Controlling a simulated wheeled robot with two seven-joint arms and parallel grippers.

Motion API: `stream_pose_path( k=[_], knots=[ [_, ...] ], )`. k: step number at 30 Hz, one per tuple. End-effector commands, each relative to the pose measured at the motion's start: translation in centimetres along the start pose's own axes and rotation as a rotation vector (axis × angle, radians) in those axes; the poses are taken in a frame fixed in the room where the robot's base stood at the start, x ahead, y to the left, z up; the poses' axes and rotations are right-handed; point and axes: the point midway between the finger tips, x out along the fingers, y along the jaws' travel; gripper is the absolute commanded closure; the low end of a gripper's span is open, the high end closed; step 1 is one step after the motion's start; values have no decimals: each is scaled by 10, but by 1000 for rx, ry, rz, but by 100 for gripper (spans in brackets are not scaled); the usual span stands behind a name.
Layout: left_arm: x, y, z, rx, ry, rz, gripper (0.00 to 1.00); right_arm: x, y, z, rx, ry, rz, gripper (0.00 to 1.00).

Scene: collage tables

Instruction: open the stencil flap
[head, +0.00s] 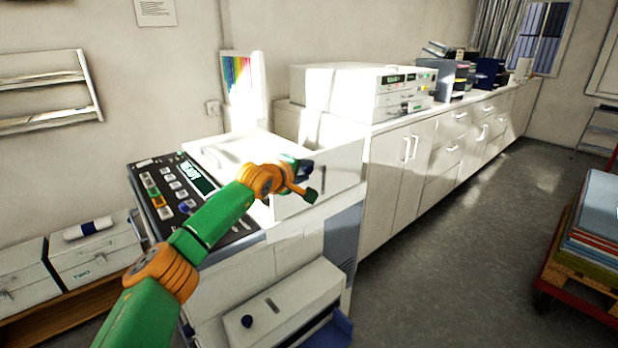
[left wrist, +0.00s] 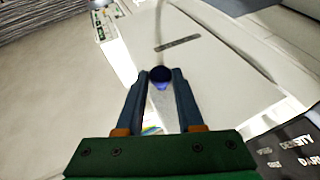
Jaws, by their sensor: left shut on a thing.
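The white duplicating machine (head: 290,250) stands in front of me, with a dark control panel (head: 160,185) at its left. My left gripper (head: 304,169) is over the machine's top, right of the panel, with its fingers partly hidden by the wrist. In the left wrist view the left gripper (left wrist: 160,88) is shut on a round dark blue knob (left wrist: 160,74). The knob is on a pale flap (left wrist: 205,80) with a dark slot beyond it. How far the flap is raised is hard to tell. My right gripper is not in view.
A long white cabinet row (head: 400,165) with another machine (head: 345,92) on it runs along the wall. A lower tray unit (head: 290,300) juts from the machine's front. A loaded pallet cart (head: 590,230) stands at right. The floor between is clear.

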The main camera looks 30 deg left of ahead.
Motion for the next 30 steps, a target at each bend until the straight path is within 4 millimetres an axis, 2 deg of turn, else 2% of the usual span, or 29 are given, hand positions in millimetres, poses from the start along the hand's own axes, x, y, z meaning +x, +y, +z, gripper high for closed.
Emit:
stream_pose_path(
  k=[18, 19, 20, 30],
  knots=[
    [2, -1, -3, 32, 12, 17, 100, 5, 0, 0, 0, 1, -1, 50],
    [2, -1, -3, 32, 12, 16, 58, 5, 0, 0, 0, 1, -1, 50],
    [2, -1, -3, 32, 12, 16, 51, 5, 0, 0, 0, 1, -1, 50],
    [0, -3, -3, 32, 13, 14, 51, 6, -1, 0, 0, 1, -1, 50]
  ],
)
